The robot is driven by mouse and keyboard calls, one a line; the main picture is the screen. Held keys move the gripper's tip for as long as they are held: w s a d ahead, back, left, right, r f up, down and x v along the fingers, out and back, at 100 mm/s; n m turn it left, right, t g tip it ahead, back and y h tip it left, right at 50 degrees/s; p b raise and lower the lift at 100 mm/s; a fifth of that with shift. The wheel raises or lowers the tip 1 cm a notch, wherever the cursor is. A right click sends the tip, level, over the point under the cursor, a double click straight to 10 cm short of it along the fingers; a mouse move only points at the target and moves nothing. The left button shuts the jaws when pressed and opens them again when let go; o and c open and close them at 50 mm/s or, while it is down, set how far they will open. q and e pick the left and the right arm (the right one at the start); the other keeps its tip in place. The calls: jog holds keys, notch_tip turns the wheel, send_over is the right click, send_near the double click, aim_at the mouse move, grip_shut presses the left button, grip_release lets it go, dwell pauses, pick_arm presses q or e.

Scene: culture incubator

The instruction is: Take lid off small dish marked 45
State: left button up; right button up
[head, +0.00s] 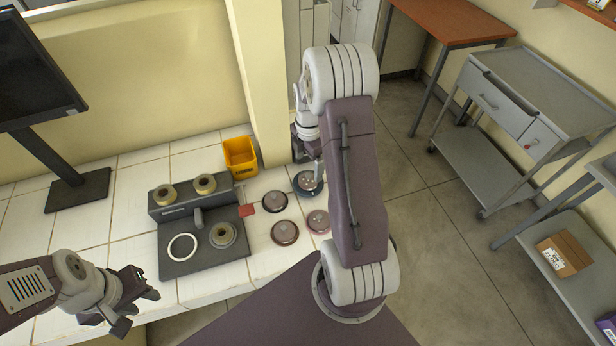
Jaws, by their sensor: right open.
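Several small round lidded dishes lie on the white tiled bench: one at the back left (275,201), one at the front left (285,232), a pinkish one at the front right (318,221) and a dark one at the back right (308,184). Their markings are too small to read, so I cannot tell which is 45. My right gripper (309,172) is open above or at the dark dish, partly hidden by my arm; contact is unclear. My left gripper (142,305) is open and empty over the bench's front left.
A dark grey apparatus (180,268) with several round fittings stands left of the dishes. A monitor (35,75) is at the far left. Carts (520,100) stand off to the right.

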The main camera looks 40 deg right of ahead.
aim_at(308, 175)
jog(key=f, duration=0.4)
jog(key=f+p, duration=0.1)
jog(key=shift+w+f, duration=0.25)
jog(key=shift+f, duration=0.15)
jog(key=c, duration=1.4)
